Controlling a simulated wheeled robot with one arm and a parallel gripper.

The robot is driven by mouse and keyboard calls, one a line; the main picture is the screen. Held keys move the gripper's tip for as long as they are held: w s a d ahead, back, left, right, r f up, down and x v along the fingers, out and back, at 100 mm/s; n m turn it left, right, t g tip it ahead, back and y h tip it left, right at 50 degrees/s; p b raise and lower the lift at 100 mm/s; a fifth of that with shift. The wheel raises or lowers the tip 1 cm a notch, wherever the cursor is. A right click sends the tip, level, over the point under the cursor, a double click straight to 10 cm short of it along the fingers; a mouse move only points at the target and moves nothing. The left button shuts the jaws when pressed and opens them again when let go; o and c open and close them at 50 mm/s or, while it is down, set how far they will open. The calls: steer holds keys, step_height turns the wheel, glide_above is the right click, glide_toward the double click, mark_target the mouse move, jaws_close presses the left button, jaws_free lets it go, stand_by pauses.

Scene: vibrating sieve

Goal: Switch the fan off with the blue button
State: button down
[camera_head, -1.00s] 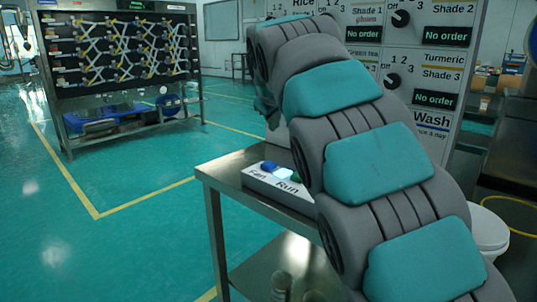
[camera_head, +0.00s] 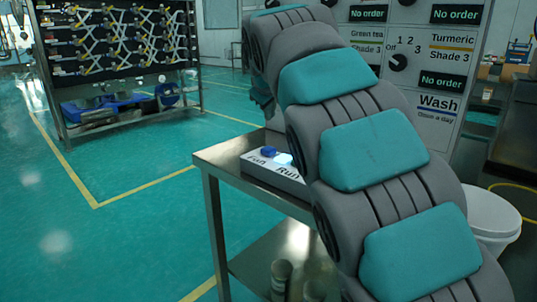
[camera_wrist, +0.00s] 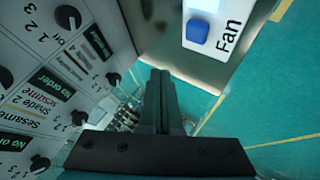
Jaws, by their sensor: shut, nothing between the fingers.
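The blue button (camera_head: 268,151) sits on a white sloped box (camera_head: 258,168) labelled Fan and Run, on a metal table (camera_head: 222,158). In the wrist view the blue button (camera_wrist: 198,29) is at the top, beside the word Fan. My gripper (camera_wrist: 160,74) is shut and empty. In that picture its fingertips lie below and left of the button, with a visible gap; the depth between them is unclear. In the head view my arm hides the gripper and the right end of the box. A pale lit button (camera_head: 284,159) is beside the blue one.
A white panel (camera_head: 440,110) with black knobs and order displays stands behind my arm. A rack (camera_head: 118,45) is at the back left, and a white bucket (camera_head: 491,218) is at the right. The green floor left of the table is clear.

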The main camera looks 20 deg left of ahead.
mark_target(270, 150)
steer(key=shift+f+b, duration=1.7)
steer(key=shift+f, duration=1.35)
steer(key=shift+f, duration=0.1)
steer(key=shift+f, duration=0.3)
steer(key=shift+f+b, duration=0.45)
steer(key=shift+f, duration=0.05)
stand_by(0.5)
steer(key=shift+r+p, duration=0.65)
steer(key=shift+r, duration=0.3)
steer(key=shift+r+p, duration=1.7)
steer(key=shift+r, duration=0.8)
